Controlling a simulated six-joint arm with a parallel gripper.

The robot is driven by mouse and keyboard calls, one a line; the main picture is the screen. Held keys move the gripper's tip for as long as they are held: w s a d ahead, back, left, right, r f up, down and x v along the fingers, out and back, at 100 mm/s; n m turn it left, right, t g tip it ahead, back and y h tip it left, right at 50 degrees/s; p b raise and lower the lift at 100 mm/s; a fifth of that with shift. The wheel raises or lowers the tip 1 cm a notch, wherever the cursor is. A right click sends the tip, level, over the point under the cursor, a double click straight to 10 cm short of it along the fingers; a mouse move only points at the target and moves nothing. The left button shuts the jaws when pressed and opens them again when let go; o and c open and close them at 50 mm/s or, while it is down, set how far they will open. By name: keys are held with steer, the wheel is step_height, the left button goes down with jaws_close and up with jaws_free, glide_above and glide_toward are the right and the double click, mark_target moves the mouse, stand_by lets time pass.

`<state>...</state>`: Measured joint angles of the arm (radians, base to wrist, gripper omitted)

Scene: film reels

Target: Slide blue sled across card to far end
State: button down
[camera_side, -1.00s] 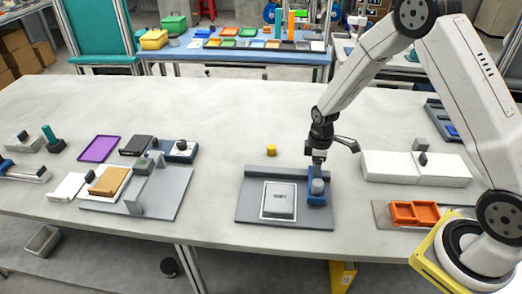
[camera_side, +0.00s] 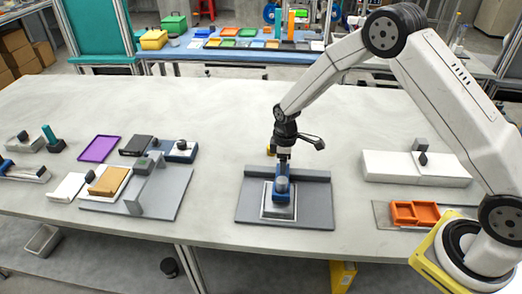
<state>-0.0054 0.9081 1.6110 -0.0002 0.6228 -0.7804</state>
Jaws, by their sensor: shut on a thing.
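The blue sled (camera_side: 281,196) with a grey round knob stands on the card (camera_side: 266,212), about midway across it from left to right. The card is white with a grey print and lies on a dark grey plate (camera_side: 314,215) with a raised back rail. The sled hides much of the card's middle and right part. My gripper (camera_side: 283,173) points down above the plate and is shut on the sled, at its knob. The exact finger contact is too small to make out.
The raised rail (camera_side: 310,176) runs along the plate's back edge. A grey plate with several items (camera_side: 173,205) is to the left.

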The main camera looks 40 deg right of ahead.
mark_target(254, 168)
steer(key=w+a, duration=0.6)
steer(key=shift+w+a, duration=0.1)
steer(key=shift+a, duration=0.05)
steer(key=shift+w+r, duration=0.1)
steer(key=shift+c, duration=1.5)
jaws_free()
steer(key=shift+a, duration=0.1)
steer(key=shift+o, duration=1.1)
step_height(254, 168, up, 8)
